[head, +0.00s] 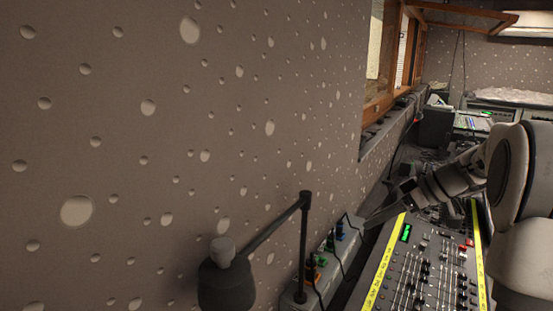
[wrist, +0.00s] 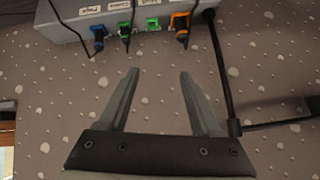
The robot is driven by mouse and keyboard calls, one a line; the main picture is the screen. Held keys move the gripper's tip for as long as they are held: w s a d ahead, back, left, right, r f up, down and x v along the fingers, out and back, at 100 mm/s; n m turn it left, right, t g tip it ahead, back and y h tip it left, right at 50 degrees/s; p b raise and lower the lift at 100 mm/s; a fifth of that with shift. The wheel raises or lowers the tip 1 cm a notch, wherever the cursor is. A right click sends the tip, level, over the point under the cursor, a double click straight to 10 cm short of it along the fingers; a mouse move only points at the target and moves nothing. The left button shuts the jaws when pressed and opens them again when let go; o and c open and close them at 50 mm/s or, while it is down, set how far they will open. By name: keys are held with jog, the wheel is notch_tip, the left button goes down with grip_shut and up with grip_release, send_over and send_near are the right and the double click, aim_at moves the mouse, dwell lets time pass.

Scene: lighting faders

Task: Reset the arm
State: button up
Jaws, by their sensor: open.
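My gripper (wrist: 158,85) is open and empty in the wrist view, its two fingers apart with only the speckled wall between them. In the head view my gripper (head: 375,220) is small and partly dark, at the end of my arm, near the grey connector box (head: 345,235). The box also shows at the top of the wrist view (wrist: 60,30), beyond the fingertips and apart from them. The lighting console (head: 425,265), with rows of faders and yellow edge strips, lies below my arm in the head view.
A black desk lamp (head: 228,285) on a jointed arm stands left of the box, close to the wall (head: 140,160). Blue, green and orange plugs with cables stick out of the box. A wood-framed window (head: 385,100) and more equipment (head: 490,120) are farther back.

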jog(key=s+a+r+m+g+h+p, duration=0.1)
jog(key=s+a+r+m+h+p, duration=0.1)
jog(key=s+a+r, duration=0.4)
jog(key=s+a+r+m+h+p, duration=0.2)
jog(key=s+a+r+m, duration=0.15)
jog(key=s, duration=0.55)
jog(key=s+a+m+t+h+p, duration=0.1)
jog(key=s+m+t+h+p, duration=0.1)
jog(key=s, duration=1.1)
jog(key=shift+s+a+m+h+p, duration=0.2)
jog(key=shift+a+m+h+p, duration=0.1)
jog(key=shift+m+h+p, duration=0.75)
jog(key=shift+r, duration=0.1)
jog(key=shift+c, duration=1.3)
jog(key=shift+d, duration=0.1)
